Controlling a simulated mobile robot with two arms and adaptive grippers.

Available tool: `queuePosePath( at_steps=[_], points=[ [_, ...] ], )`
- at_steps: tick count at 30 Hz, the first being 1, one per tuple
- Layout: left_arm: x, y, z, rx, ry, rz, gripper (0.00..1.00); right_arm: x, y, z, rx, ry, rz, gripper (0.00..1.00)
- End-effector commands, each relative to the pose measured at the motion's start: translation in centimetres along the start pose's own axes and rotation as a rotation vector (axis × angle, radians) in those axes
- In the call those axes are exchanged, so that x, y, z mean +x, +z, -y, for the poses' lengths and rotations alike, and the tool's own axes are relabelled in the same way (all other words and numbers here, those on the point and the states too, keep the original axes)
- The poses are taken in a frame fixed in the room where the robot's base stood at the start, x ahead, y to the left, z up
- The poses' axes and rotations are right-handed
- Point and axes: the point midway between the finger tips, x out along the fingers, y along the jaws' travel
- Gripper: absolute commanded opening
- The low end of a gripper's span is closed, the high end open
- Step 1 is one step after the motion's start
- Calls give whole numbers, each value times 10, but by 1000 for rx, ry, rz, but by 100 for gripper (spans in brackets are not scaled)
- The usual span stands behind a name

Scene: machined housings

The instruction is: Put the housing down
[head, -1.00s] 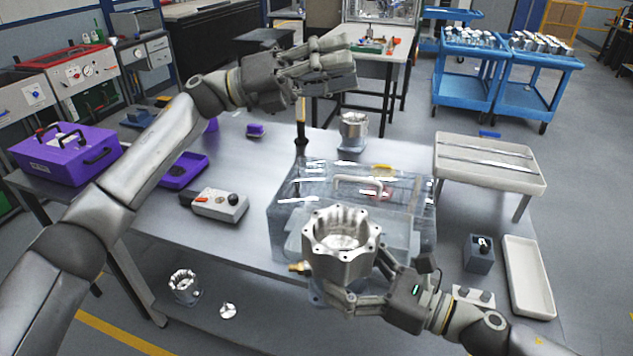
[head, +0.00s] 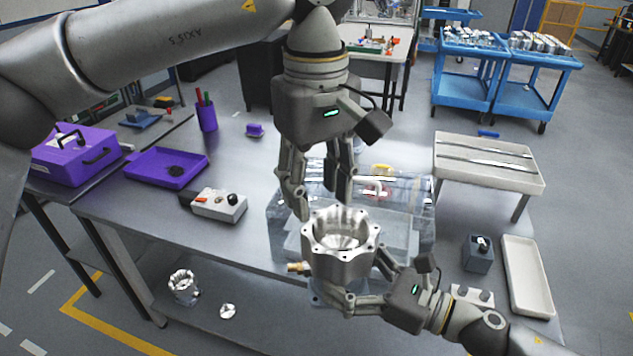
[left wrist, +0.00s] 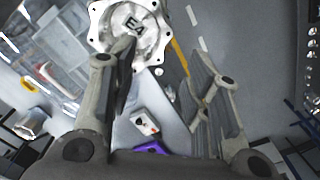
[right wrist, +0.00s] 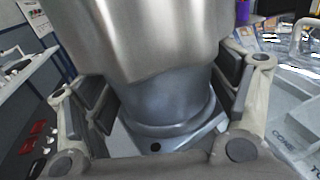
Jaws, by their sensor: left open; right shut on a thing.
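A silvery machined housing (head: 340,262), open at the top with a scalloped, bolt-holed rim, stands upright at the front of the table. My right gripper (head: 356,298) is shut on its lower part from the right. In the right wrist view the housing (right wrist: 145,35) fills the top, with a blue-grey neck and square base below it between the fingers. My left gripper (head: 322,207) is open and points down just above the housing's far rim. In the left wrist view the housing's rim and inner floor (left wrist: 150,45) show at the top, partly behind one finger.
A clear lidded box (head: 285,215) stands right behind the housing. A grey-white control box (head: 218,205) and purple tray (head: 165,167) lie left on the table. A second housing (head: 183,286) is on the lower shelf. A white tray (head: 528,275) lies at right.

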Motion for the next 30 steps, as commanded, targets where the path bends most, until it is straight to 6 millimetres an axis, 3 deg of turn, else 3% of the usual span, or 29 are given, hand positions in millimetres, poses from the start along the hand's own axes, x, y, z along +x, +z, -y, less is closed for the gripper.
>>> queuePosePath(
  at_steps=[5,19,24,30],
  points=[
    [16,-2,2,8,-10,-15,44,0,3,0,-3,1,5,16],
    [100,-2,2,7,-7,-10,44,0,3,0,-3,1,5,16],
    [115,-2,2,6,-6,-10,44,0,3,0,-3,1,5,16],
    [119,-2,2,5,-5,-10,44,0,3,0,-3,1,5,16]
  ],
)
